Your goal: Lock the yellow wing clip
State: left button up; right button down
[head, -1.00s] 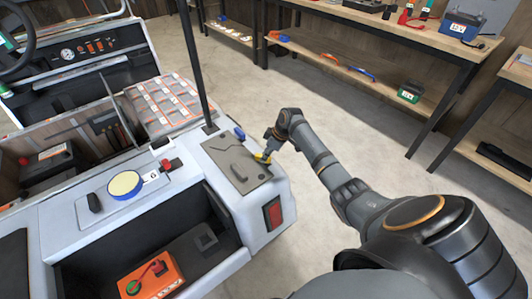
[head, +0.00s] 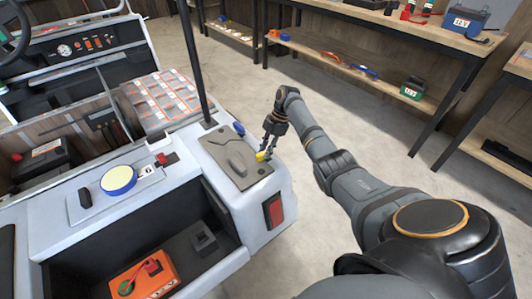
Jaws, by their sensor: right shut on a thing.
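The yellow wing clip (head: 261,157) sits near the back right edge of a dark grey plate (head: 228,165) on the cart's rear corner. My right gripper (head: 266,152) reaches down to it from above and is shut on it, with the fingers close together. The gripper covers part of the clip, so I cannot tell whether it is locked. A blue clip (head: 239,129) stands at the plate's far corner, clear of the gripper. My left gripper is not in view.
A black post (head: 193,65) rises from the cart just beyond the plate. An open bay holds an orange box (head: 146,278). Shelves (head: 345,65) line the back; the floor between is clear.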

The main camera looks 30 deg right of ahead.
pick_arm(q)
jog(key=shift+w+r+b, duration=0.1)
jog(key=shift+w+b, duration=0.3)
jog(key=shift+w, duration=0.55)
pick_arm(e)
jog(key=shift+n+g, duration=0.3)
jog(key=shift+n, duration=0.4)
jog(key=c, duration=1.2)
grip_release()
jog(key=shift+r, duration=0.15)
jog(key=v, duration=1.1)
jog(key=shift+d+r, duration=0.15)
jog(key=shift+r, duration=0.2)
